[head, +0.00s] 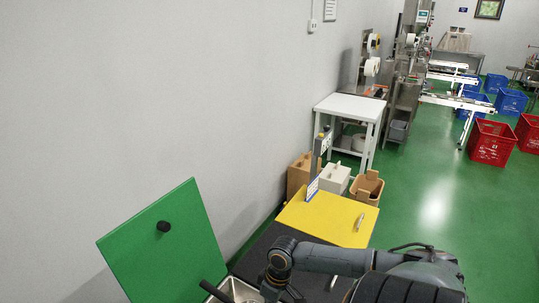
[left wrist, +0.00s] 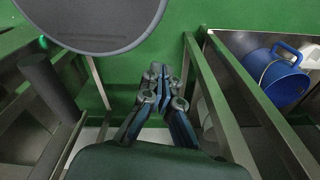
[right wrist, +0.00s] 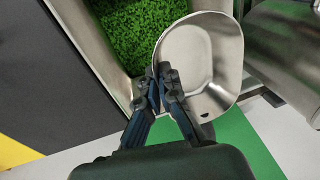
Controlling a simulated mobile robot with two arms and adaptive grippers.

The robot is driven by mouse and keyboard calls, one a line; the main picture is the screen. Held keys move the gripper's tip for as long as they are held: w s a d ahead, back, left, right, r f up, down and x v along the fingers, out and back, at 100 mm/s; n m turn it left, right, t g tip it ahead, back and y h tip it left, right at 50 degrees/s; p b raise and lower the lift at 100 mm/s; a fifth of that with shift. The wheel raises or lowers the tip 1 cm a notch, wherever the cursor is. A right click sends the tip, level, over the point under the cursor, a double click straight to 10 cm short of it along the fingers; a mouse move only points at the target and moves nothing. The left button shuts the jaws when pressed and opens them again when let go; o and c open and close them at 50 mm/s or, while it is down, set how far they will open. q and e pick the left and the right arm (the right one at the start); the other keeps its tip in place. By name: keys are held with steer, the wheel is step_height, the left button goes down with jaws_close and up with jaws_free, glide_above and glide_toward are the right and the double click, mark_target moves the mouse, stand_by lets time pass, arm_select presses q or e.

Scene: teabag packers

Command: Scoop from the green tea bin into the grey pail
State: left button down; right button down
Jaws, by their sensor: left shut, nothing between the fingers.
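The green tea bin (right wrist: 97,55) is a metal tub with green leaf inside, in the right wrist view. The metal scoop (right wrist: 195,50) is over its edge, bowl facing the camera and no leaf seen in it. My right gripper (right wrist: 163,72) appears shut on the scoop at its near rim; its tips hide the exact hold. My left gripper (left wrist: 162,73) is shut and empty above the green floor. A round grey thing (left wrist: 90,22), possibly the grey pail, is at the top left of the left wrist view, apart from the fingers.
A green lid (head: 165,250) with a black knob leans at the wall. A yellow lid (head: 325,213) lies beyond the bin. Metal rails (left wrist: 245,105) flank my left gripper.

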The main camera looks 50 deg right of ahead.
steer(key=s+d+b+x, duration=0.1)
steer(key=d+b+x, duration=0.2)
steer(key=b+x, duration=0.5)
steer(key=s+d+f+b+x, duration=0.1)
steer(key=b+x, duration=0.7)
steer(key=x, duration=1.2)
steer(key=s+d+f+b+x, duration=0.1)
steer(key=d+b+x, duration=0.3)
steer(key=b+x, duration=0.4)
steer(key=shift+d+x, duration=0.15)
steer(key=shift+x, duration=1.35)
steer(key=shift+d+x, duration=0.2)
steer(key=shift+x, duration=1.25)
steer(key=shift+w, duration=0.1)
